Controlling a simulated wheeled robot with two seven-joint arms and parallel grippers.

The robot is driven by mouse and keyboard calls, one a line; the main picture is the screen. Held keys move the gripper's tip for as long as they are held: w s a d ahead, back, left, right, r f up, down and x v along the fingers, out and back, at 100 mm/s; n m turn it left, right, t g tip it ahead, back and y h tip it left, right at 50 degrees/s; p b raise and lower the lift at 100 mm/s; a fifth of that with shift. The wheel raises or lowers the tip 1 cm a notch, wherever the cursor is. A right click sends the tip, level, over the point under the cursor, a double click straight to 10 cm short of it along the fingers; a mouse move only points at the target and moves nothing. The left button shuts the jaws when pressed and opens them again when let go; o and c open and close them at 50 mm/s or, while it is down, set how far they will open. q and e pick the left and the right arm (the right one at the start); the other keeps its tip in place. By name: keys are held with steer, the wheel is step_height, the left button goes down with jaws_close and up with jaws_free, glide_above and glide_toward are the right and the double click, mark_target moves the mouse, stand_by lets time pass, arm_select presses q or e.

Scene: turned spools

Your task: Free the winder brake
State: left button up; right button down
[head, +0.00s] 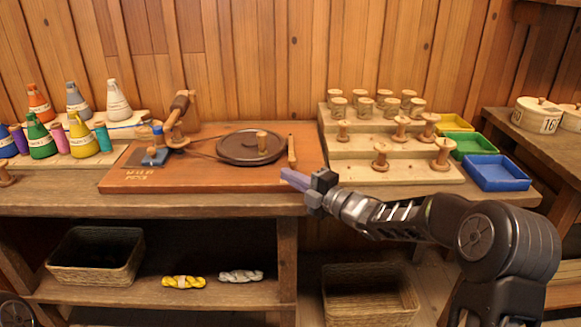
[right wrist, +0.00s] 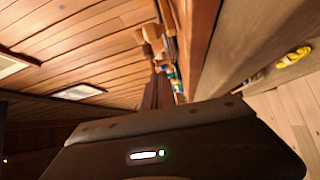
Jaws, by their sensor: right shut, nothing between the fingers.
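The winder sits on a reddish wooden board (head: 230,180) on the bench. It has a dark round wheel (head: 240,150) with a wooden knob (head: 262,141), and an upright wooden spool holder (head: 178,115) at its left. A short upright wooden lever (head: 291,151), which looks like the brake, stands just right of the wheel. My right gripper (head: 293,179) is shut and empty at the board's front right corner, below the lever in the picture and apart from it. In the right wrist view its closed fingers (right wrist: 158,92) point along the board's edge. My left gripper is out of view.
A stepped wooden rack (head: 390,172) with several spools stands right of the board, beside yellow, green and blue trays (head: 497,172). Several coloured thread cones (head: 82,135) stand at the left.

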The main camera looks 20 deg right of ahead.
mark_target(291, 167)
steer(key=x, duration=0.5)
steer(key=shift+w+d, duration=0.15)
steer(key=shift+d, duration=0.15)
steer(key=shift+w+d+f, duration=0.1)
steer(key=shift+d, duration=1.1)
steer(key=shift+w+d+f+p, duration=0.15)
steer(key=shift+d+p, duration=0.15)
steer(key=shift+d, duration=0.2)
